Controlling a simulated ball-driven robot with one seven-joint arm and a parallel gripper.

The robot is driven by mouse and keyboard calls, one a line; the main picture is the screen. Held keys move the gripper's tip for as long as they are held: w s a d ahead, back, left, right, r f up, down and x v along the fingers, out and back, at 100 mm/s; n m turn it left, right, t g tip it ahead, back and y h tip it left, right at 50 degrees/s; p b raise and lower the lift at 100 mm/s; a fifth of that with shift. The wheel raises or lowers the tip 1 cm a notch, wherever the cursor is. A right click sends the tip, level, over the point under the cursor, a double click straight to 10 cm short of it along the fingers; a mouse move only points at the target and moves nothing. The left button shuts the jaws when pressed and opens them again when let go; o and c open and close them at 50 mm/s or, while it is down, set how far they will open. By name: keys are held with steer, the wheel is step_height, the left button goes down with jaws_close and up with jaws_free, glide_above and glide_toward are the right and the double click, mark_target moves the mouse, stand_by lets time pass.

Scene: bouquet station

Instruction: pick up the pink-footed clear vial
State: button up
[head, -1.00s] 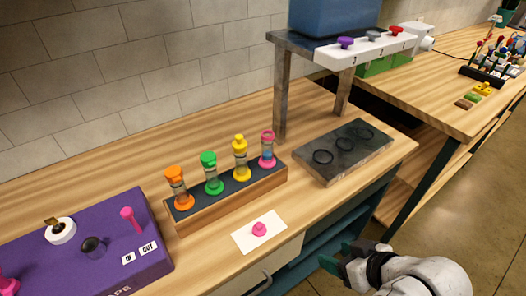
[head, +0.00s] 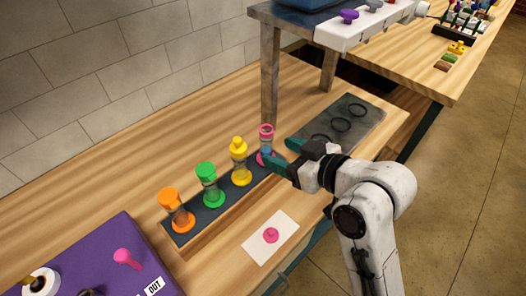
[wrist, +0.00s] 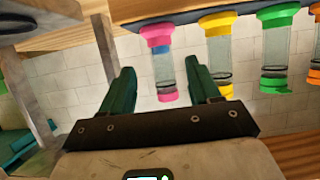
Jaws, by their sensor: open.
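The pink-footed clear vial (head: 266,131) stands upright at the right end of the rack, with a pink rim, an open-looking top and something blue low inside. My gripper (head: 279,150) is open beside it, and one finger overlaps its lower part in the head view. In the wrist view the scene is upside down, and the vial (wrist: 165,75) shows between the two fingers of my gripper (wrist: 160,66). I cannot tell how deep it sits between them. A pink stopper (head: 270,235) lies on a white card in front of the rack.
The rack (head: 208,241) also holds yellow (head: 240,160), green (head: 208,185) and orange (head: 175,210) stoppered vials, left of the pink one. A dark plate with rings (head: 362,120) lies at right. A metal-legged shelf (head: 270,85) stands behind. A purple box (head: 95,255) is at front left.

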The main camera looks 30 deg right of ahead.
mark_target(261, 145)
steer(key=p+x, duration=0.1)
steer(key=x, duration=0.6)
steer(key=shift+w+a+r, duration=0.1)
steer(key=shift+w+a, duration=0.1)
jaws_close()
stand_by(0.5)
